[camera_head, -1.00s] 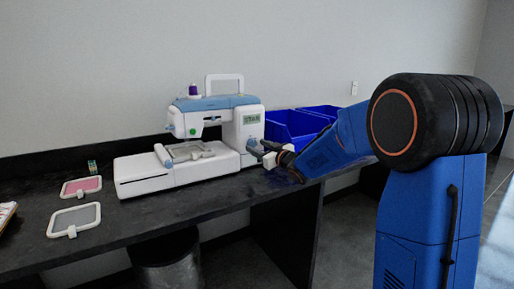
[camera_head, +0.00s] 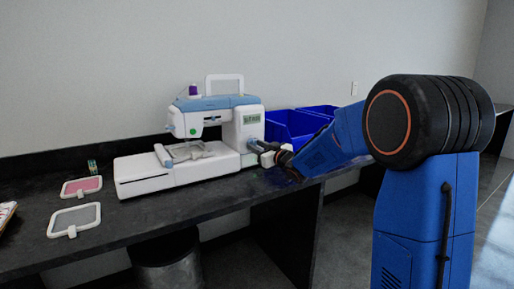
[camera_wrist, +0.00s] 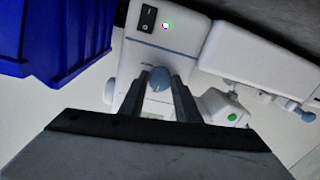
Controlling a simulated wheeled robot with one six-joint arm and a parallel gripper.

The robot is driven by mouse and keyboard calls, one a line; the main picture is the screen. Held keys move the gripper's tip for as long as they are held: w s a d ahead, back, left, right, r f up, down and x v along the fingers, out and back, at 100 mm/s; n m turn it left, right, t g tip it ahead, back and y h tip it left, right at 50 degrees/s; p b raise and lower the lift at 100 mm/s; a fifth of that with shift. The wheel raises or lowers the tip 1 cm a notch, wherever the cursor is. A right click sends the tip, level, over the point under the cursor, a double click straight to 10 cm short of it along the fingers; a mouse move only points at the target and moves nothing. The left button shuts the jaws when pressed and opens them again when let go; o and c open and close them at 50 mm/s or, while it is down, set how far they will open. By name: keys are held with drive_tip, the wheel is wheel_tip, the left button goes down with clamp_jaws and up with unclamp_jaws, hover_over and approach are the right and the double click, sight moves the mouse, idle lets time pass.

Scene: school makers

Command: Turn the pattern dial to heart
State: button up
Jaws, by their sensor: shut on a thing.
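The white and blue embroidery machine (camera_head: 165,172) stands on the dark bench. Its pattern dial is a round blue-grey knob (camera_wrist: 159,80) on the machine's front, seen in the wrist view between my fingers. My gripper (camera_wrist: 160,88) is shut on the dial, one finger on each side of it. In the head view my gripper (camera_head: 258,148) reaches the machine's right side from the right, and the dial is hidden there. The small green display (camera_head: 251,119) sits above that spot; its text is too small to read. Which pattern the dial points to cannot be told.
Blue bins (camera_head: 293,127) stand right behind my gripper and also fill the upper left of the wrist view (camera_wrist: 65,35). Two hoops, one pink (camera_head: 82,186) and one grey (camera_head: 75,219), lie on the bench at left. A purple thread spool (camera_head: 193,90) tops the machine.

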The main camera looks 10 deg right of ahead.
drive_tip(key=m, duration=1.1)
drive_tip(key=shift+a+f+m+t, duration=0.1)
drive_tip(key=shift+a+m+t, duration=0.05)
drive_tip(key=shift+m+t, duration=0.25)
idle(0.4)
drive_tip(key=o, duration=1)
drive_tip(key=shift+o, duration=0.2)
drive_tip(key=shift+s, duration=0.1)
drive_tip(key=v, duration=1.7)
drive_tip(key=shift+s, duration=0.25)
drive_tip(key=shift+a, duration=0.1)
